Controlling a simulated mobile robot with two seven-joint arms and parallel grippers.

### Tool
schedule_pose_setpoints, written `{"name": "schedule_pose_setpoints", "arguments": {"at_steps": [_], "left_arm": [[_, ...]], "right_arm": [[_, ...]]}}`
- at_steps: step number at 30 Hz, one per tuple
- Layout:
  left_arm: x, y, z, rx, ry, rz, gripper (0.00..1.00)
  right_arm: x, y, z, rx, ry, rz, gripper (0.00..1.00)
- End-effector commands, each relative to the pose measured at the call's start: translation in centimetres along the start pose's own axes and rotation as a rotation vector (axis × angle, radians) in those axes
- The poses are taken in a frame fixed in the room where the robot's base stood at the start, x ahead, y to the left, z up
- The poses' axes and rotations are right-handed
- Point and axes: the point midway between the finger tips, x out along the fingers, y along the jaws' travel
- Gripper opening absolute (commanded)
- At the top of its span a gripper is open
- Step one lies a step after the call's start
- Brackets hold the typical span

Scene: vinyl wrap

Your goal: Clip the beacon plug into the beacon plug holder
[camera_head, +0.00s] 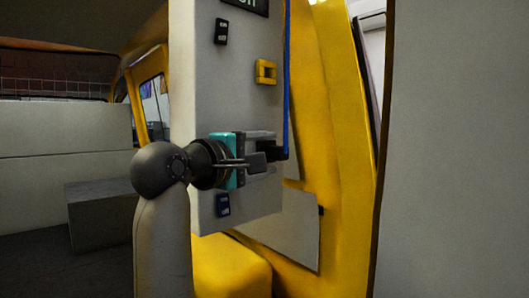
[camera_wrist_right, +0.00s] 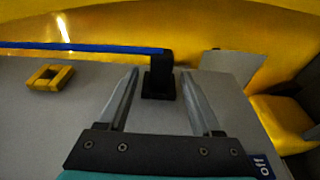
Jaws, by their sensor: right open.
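The beacon plug (camera_wrist_right: 159,76) looks to be the black piece at the end of a blue cable (camera_wrist_right: 85,47); it also shows in the head view (camera_head: 281,153), partly hidden by my fingers. My right gripper (camera_head: 268,146) is open beside the grey panel. In the right wrist view its two fingers (camera_wrist_right: 160,80) stand on either side of the plug, with gaps visible. The yellow bracket (camera_head: 265,71), which looks like the beacon plug holder, is on the panel above the gripper. It shows at left in the wrist view (camera_wrist_right: 50,78) and looks empty. My left gripper is not in view.
A large grey panel (camera_head: 455,150) fills the right side.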

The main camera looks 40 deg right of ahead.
Motion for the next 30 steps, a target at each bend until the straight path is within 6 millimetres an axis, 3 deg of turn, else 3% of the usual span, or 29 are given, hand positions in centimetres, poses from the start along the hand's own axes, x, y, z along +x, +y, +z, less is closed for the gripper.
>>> {"name": "schedule_pose_setpoints", "arguments": {"at_steps": [5, 13, 21, 30], "left_arm": [[0.7, 0.1, 0.1, 0.000, 0.000, 0.000, 0.50], [2.5, 0.2, 0.5, 0.000, 0.000, 0.000, 0.50], [2.5, 0.2, 0.5, 0.000, 0.000, 0.000, 0.50], [2.3, 0.2, 0.5, 0.000, 0.000, 0.000, 0.50]], "right_arm": [[-1.8, -0.2, -0.1, 0.002, 0.004, 0.000, 0.66], [-8.1, -0.2, -0.1, 0.002, 0.005, 0.002, 0.66], [-12.9, 0.1, 0.0, 0.001, 0.002, 0.003, 0.66], [-15.2, 0.1, 0.0, 0.000, 0.002, 0.001, 0.66]]}}
